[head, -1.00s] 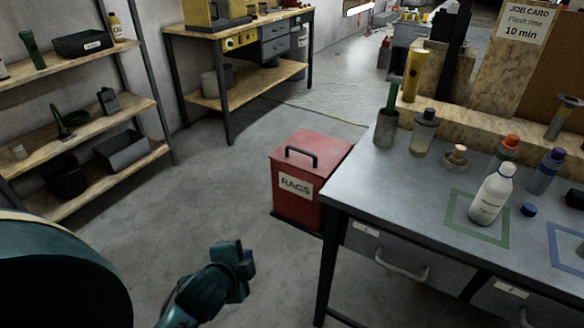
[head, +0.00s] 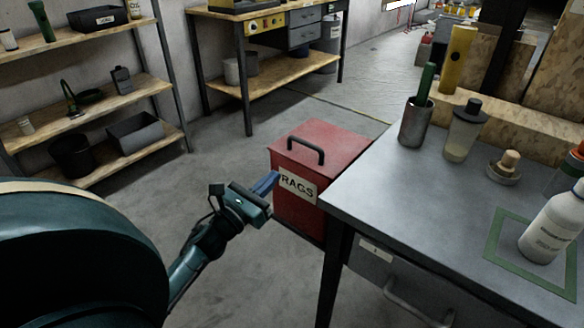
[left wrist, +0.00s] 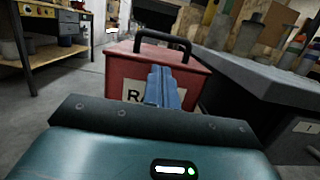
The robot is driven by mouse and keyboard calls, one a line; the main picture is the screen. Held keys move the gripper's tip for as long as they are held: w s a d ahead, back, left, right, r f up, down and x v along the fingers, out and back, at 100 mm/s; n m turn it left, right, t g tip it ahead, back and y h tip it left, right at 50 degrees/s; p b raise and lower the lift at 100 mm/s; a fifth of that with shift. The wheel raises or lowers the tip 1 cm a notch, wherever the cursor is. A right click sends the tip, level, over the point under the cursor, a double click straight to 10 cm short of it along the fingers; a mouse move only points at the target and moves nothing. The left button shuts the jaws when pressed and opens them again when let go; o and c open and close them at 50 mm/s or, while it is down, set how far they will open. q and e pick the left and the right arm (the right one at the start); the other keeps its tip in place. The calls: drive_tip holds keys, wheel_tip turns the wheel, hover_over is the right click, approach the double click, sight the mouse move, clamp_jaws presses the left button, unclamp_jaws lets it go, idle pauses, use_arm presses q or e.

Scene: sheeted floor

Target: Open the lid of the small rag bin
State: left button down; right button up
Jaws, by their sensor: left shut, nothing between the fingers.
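The small rag bin (head: 296,215) is red, with a RAGS label on its front, and stands on the floor beside the workbench. Its lid (head: 340,146) is shut and carries a black handle (head: 306,148). The bin also shows in the left wrist view (left wrist: 190,78), with the handle (left wrist: 162,40) above the fingers. My left gripper (head: 268,182) is shut and empty, its blue fingers just in front of the bin's left front, below the lid. In the left wrist view its fingers (left wrist: 162,85) cover part of the label. I cannot tell whether they touch the bin. My right gripper is not in view.
The grey workbench (head: 400,190) stands close on the bin's right, with a bottle (head: 553,228), a metal cup (head: 416,122) and other containers on it. A shelf unit (head: 120,95) stands at the left and another bench (head: 225,88) behind. The floor left of the bin is clear.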

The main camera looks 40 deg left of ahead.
sight(294, 155)
use_arm(q)
drive_tip(key=x, duration=0.9)
drive_tip(key=shift+r+p, duration=0.15)
drive_tip(key=shift+p, duration=0.15)
drive_tip(key=shift+r, duration=0.15)
